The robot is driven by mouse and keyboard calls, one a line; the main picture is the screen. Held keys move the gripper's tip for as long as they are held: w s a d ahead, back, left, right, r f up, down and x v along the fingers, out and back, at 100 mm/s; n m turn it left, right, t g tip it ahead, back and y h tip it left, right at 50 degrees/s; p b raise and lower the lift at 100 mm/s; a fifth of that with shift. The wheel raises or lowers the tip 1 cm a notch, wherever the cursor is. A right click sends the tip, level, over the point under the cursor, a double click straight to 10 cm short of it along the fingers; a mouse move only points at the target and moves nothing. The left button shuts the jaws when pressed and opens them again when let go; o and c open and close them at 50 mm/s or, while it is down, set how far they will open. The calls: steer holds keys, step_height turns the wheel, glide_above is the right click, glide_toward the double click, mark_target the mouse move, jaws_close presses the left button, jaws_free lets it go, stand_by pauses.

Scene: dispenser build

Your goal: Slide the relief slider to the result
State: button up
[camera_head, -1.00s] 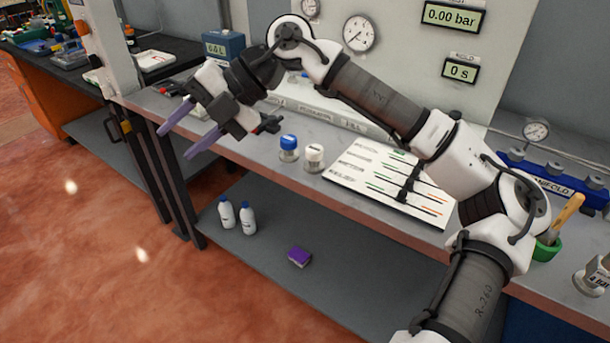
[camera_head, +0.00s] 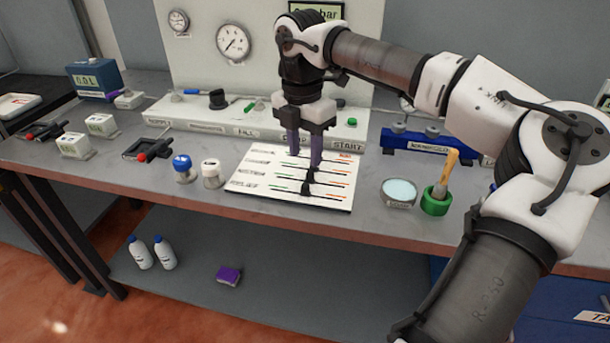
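The white slider board (camera_head: 245,205) lies on the bench with several labelled rows, each with a dark track, green and orange marks and a black knob. RELIEF is the front row, and its black knob (camera_head: 306,189) stands near the middle of its track. My gripper (camera_head: 304,161) points down over the back part of the board, behind the relief knob. Its two purple fingers are apart with nothing seen between them. I cannot tell whether the tips touch the board. No thing marked as the result can be made out.
The white-capped jar (camera_head: 211,174) and blue-capped jar (camera_head: 183,168) stand left of the board. A bowl (camera_head: 398,194) and a green holder with a brush (camera_head: 436,204) stand right. Behind are a long control panel (camera_head: 180,108) and a blue manifold (camera_head: 428,144).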

mark_target(306, 185)
step_height(306, 185, down, 7)
steer(key=shift+s+f+p, duration=0.1)
steer(key=shift+f+p, duration=0.1)
steer(key=shift+p, duration=0.25)
jaws_close()
steer(key=shift+d, duration=0.1)
